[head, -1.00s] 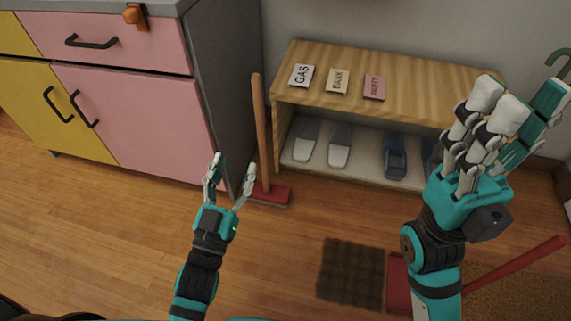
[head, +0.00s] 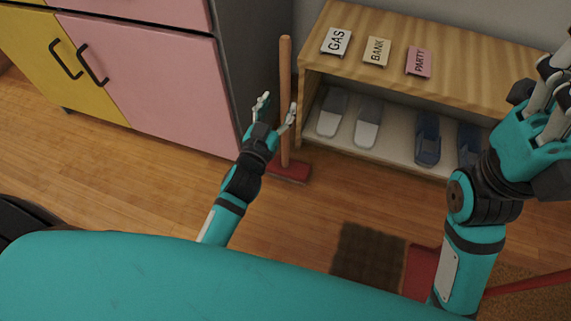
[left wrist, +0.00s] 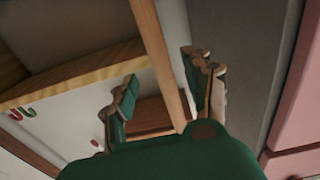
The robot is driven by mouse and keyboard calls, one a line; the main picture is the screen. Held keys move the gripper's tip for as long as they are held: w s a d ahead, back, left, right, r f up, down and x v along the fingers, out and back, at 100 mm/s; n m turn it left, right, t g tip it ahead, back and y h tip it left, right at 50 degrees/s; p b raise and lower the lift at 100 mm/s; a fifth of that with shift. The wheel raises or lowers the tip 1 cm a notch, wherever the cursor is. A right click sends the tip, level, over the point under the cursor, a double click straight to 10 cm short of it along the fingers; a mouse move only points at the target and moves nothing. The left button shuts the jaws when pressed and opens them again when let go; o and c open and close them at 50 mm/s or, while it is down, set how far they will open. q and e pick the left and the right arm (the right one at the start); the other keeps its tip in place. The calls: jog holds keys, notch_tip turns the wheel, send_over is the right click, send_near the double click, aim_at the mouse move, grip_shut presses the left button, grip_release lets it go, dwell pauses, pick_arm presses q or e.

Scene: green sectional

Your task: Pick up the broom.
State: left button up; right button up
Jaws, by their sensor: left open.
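The broom has a wooden handle (head: 286,75) and a red head (head: 288,174). It stands nearly upright against the grey cabinet side, left of the shelf, with its head on the floor. My left gripper (head: 277,106) is open and close in front of the handle. In the left wrist view the handle (left wrist: 158,55) runs between the spread fingers (left wrist: 160,90), seemingly just beyond them; I cannot tell if they touch it. My right gripper (head: 548,95) is at the upper right, partly cut off by the frame, away from the broom.
A wooden shelf (head: 430,102) with GAS, BANK and PARTY cards holds shoes. Pink and yellow cabinets (head: 140,70) stand at left. A red item (head: 422,270) with a long handle lies beside a dark patch near my right arm. Floor before the broom is clear.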

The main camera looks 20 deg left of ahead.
aim_at(284, 96)
pick_arm(q)
jog(key=shift+w+f+b, duration=0.2)
jog(key=shift+w+b, duration=0.95)
jog(key=shift+w, duration=1.8)
grip_shut()
jog(key=shift+r, duration=0.1)
